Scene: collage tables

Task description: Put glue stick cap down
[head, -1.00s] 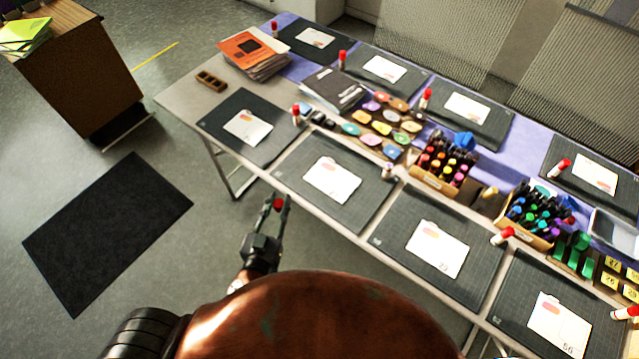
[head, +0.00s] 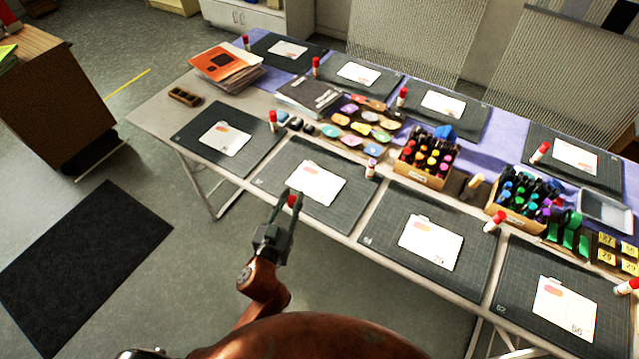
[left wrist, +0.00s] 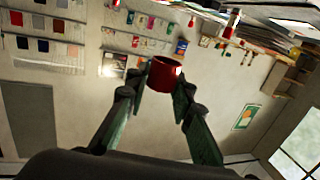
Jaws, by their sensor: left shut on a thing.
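My left gripper (head: 291,203) is shut on a small red glue stick cap (head: 292,200). In the left wrist view the red cap (left wrist: 164,74) sits between the two fingertips, with its open rim showing. In the head view the gripper overlaps the near edge of a dark cutting mat (head: 266,182) with a white card (head: 315,183); its height above the table is hard to tell. A glue stick without a red cap (head: 370,169) stands upright at that mat's right far corner. My right gripper is not in view.
Several red-capped glue sticks, such as one (head: 273,121) at the left, stand or lie by other mats. Boxes of markers (head: 425,178) and paint-like coloured pieces (head: 350,141) fill the table's middle. A small brown tray (head: 185,96) is at the far left, with bare table around it.

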